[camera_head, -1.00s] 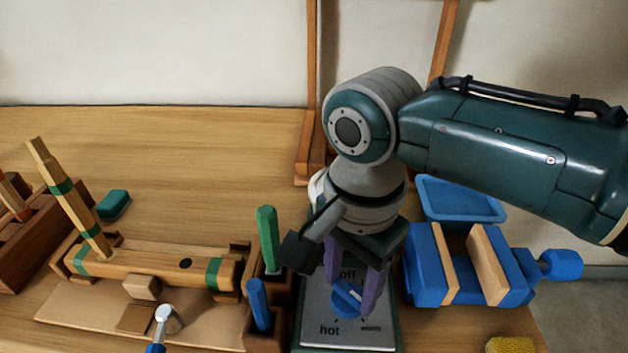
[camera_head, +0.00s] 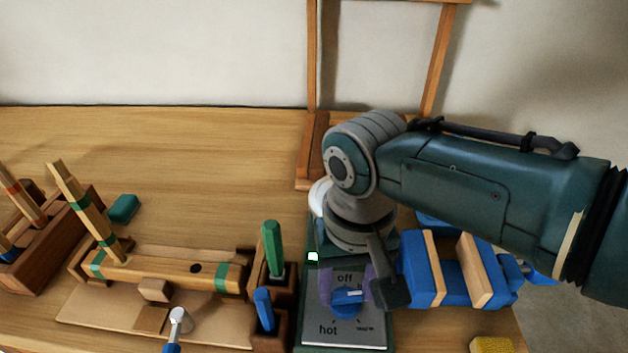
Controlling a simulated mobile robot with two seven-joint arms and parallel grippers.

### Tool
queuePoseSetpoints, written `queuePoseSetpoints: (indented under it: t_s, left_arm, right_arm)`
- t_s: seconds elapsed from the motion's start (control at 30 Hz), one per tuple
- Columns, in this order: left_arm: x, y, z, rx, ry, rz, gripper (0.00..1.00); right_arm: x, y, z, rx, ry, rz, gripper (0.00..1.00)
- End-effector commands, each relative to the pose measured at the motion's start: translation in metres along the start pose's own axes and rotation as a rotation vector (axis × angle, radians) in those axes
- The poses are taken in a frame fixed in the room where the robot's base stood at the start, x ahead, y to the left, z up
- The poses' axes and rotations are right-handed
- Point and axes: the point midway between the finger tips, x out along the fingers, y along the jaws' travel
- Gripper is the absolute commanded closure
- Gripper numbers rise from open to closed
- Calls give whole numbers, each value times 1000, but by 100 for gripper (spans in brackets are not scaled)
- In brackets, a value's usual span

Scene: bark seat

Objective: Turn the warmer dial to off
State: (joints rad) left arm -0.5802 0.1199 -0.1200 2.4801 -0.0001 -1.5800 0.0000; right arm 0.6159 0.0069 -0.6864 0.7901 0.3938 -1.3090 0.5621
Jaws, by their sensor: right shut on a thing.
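The warmer panel (camera_head: 366,335) is a grey plate with the words "off", "hot" and a third, blurred label at lower right. Its blue dial (camera_head: 346,298) has a white mark that lies nearly level and points to the right, not up at "off". My right gripper (camera_head: 346,290) is over the panel with its purple fingers on either side of the dial, shut on it. My left gripper is not in view.
A small lit light (camera_head: 312,257) shows at the panel's upper left. A blue vise (camera_head: 455,270) with wooden jaws is close on the right. Green and blue-handled tools stand in a wooden holder (camera_head: 272,331) on the left. A wooden beam (camera_head: 170,272) lies farther left.

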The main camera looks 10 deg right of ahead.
Motion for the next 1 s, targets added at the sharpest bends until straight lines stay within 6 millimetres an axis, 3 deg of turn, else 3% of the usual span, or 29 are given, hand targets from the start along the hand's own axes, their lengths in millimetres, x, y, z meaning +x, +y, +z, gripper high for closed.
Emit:
queuePoseSetpoints:
  t_s: [1.0]
  left_arm:
    - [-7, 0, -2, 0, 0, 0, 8]
  right_arm:
    - [-1, -1, 0, -964, 0, -2, 100]
